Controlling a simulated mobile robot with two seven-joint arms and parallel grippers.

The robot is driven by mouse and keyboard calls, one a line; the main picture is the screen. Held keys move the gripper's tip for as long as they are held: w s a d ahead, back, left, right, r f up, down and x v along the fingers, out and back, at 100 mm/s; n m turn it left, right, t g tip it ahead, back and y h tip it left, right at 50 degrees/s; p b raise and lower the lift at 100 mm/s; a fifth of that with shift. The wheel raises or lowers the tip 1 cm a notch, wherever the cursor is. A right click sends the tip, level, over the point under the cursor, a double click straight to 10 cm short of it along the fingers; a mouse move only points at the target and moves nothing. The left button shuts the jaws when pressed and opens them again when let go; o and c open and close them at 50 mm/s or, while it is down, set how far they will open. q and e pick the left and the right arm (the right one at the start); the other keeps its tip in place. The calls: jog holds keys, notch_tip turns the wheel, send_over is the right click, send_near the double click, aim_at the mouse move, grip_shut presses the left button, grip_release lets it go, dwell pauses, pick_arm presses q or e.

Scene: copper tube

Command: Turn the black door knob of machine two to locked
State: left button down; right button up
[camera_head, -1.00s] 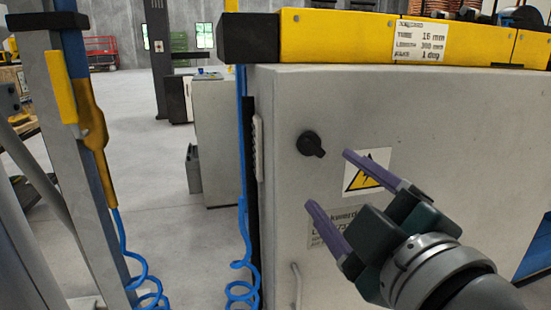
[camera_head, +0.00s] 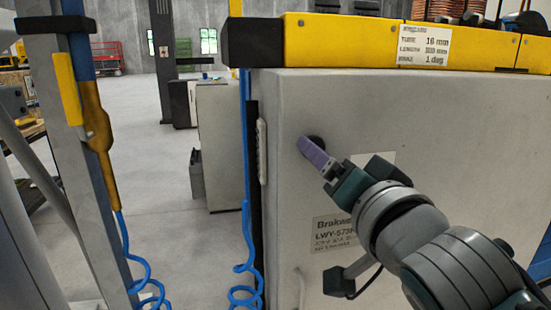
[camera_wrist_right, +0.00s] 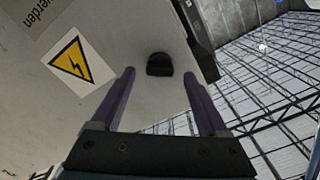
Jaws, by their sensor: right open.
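The black door knob (camera_head: 317,140) is on the grey cabinet door (camera_head: 430,150) of the machine. In the head view most of it is hidden behind my right gripper (camera_head: 304,146), whose purple fingers overlap it. In the right wrist view the knob (camera_wrist_right: 159,64) shows as a dark, short piece between and just beyond the two open fingertips (camera_wrist_right: 160,75). The fingers are on either side of it with clear gaps, and nothing is held. I cannot tell how far the fingertips are from the door. My left gripper is not in view.
A warning sticker (camera_wrist_right: 76,62) is beside the knob. A yellow beam (camera_head: 340,38) runs along the cabinet top. Blue coiled hoses (camera_head: 245,270) hang at the door's left edge. A door handle (camera_head: 299,285) is lower down. Open floor (camera_head: 160,220) lies left.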

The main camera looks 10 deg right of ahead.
jog(key=shift+w, duration=1.25)
grip_shut()
